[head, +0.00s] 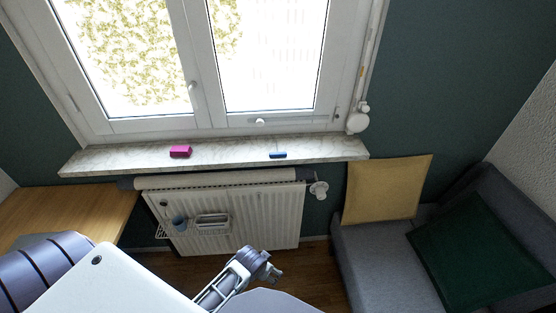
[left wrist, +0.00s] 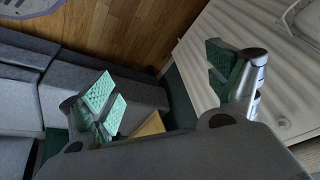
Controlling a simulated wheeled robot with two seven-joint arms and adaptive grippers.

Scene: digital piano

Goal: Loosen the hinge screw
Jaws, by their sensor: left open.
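The hinge screw cannot be made out in either view. The white window frame (head: 262,122) shows in the head view, with a small white fitting (head: 364,107) at its lower right. A short blue object (head: 278,155), too small to identify, lies on the marble sill, and a pink block (head: 180,151) lies to its left. My left gripper (head: 267,268) is in front of the radiator, below the sill and apart from these things. In the left wrist view its green-padded fingers (left wrist: 165,90) are spread with nothing between them. My right gripper is out of view.
A grey sofa (head: 375,262) with cushions is at right, a wooden table (head: 75,212) at left. The sill's middle is clear.

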